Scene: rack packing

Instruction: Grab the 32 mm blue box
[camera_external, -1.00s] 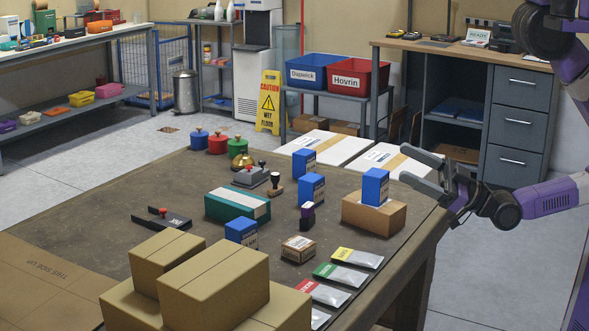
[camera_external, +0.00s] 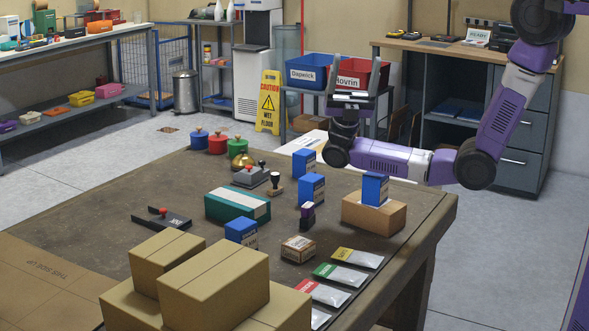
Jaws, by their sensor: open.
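Several small blue boxes stand on the brown table (camera_external: 130,215). One blue box (camera_external: 375,187) sits on top of a cardboard box (camera_external: 374,217) at the right. Another blue box (camera_external: 312,189) stands near the table's middle, and one (camera_external: 303,160) stands farther back. A further blue box (camera_external: 241,230) stands nearer the front, partly hidden by cartons. The print is too small to tell which is 32 mm. My gripper (camera_external: 352,62) is open and empty, fingers pointing up, above and behind the boxes.
A teal box (camera_external: 237,205), a rubber stamp (camera_external: 275,183), a small brown box (camera_external: 298,249) and several labelled pouches (camera_external: 340,276) lie around the blue boxes. Stacked cartons (camera_external: 213,287) fill the front. The table's left part is mostly clear.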

